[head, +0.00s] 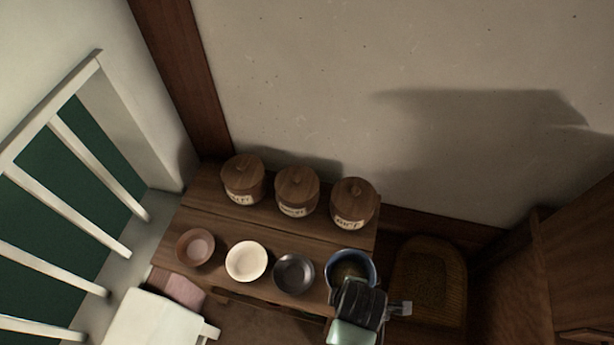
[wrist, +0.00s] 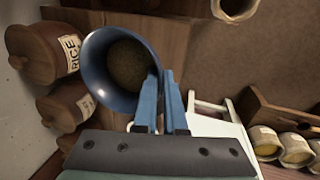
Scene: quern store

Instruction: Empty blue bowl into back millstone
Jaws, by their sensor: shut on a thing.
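The blue bowl (head: 371,259) is at the right end of the wooden bench in the head view, with brownish grain inside. It also shows large in the wrist view (wrist: 96,62), its mouth facing the camera and the grain in it. My gripper (head: 350,284) is shut on the bowl's near rim; its fingers show in the wrist view (wrist: 162,88). Whether the bowl rests on the bench or is just above it, I cannot tell. I cannot make out a millstone in either view.
On the bench (head: 225,215) stand a brown bowl (head: 195,246), a cream bowl (head: 246,261), a dark bowl (head: 293,273) and three lidded, labelled wooden jars (head: 296,190) behind. A woven tray (head: 430,270) lies to the right. A white railing (head: 88,165) is left.

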